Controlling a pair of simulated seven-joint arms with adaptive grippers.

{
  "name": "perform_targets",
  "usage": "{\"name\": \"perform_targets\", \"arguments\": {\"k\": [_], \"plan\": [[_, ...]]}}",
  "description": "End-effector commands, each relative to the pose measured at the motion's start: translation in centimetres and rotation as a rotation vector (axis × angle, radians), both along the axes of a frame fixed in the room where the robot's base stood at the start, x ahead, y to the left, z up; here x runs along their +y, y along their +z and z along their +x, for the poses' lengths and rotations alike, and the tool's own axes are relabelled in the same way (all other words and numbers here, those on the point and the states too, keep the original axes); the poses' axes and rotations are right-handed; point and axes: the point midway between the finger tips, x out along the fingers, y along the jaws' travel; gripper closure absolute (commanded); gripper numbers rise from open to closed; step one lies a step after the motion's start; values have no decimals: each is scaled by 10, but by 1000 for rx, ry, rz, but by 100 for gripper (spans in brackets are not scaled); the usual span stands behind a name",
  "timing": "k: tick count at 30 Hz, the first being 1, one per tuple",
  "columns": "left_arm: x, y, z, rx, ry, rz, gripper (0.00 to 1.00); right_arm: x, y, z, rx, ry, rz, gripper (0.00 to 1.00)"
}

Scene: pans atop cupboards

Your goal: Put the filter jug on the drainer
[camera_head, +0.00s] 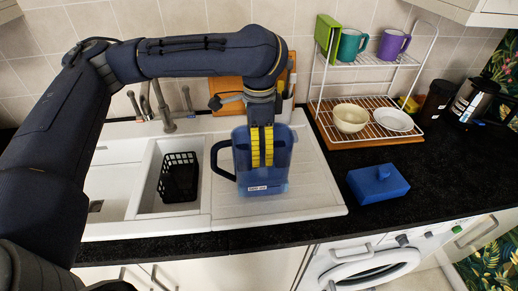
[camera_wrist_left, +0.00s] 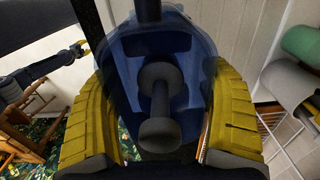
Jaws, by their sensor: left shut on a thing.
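The filter jug (camera_head: 279,171) is a see-through blue jug with a dark handle on its left side and a white label low on its front. It is upright over the ribbed white drainer (camera_head: 315,195), right of the sink bowl. I cannot tell whether its base touches the drainer. My left gripper (camera_head: 262,164) reaches down from above, its yellow fingers shut on the jug. In the left wrist view the jug (camera_wrist_left: 190,62) fills the space between the fingers. A small yellow-tipped gripper, apparently my right one (camera_wrist_left: 81,48), shows far off there, too small to read.
A black basket (camera_head: 179,178) stands in the sink bowl, left of the jug. A blue lidded box (camera_head: 378,184) sits on the black worktop to the right. A white wire rack (camera_head: 366,118) with mugs and bowls stands behind it. Taps (camera_head: 165,110) rise behind the sink.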

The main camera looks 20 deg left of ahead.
Motion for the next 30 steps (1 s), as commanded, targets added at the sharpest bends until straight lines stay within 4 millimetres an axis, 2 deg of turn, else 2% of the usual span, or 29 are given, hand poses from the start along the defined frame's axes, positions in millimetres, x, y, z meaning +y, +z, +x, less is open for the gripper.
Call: {"name": "perform_targets", "arguments": {"k": [6,23,24,27,30], "plan": [[-1,-14,0,-1,1,-3,65,0,0,0,1,0,0,56],[0,-19,1,-3,1,-2,65,3,0,-1,1,-1,3,56],[0,-20,0,-1,1,0,12,3,0,-1,1,-1,3,56],[0,-20,0,-1,1,0,1,3,0,-1,1,-1,3,56],[0,-20,0,0,1,-1,0,3,0,-1,1,-1,3,56]]}}
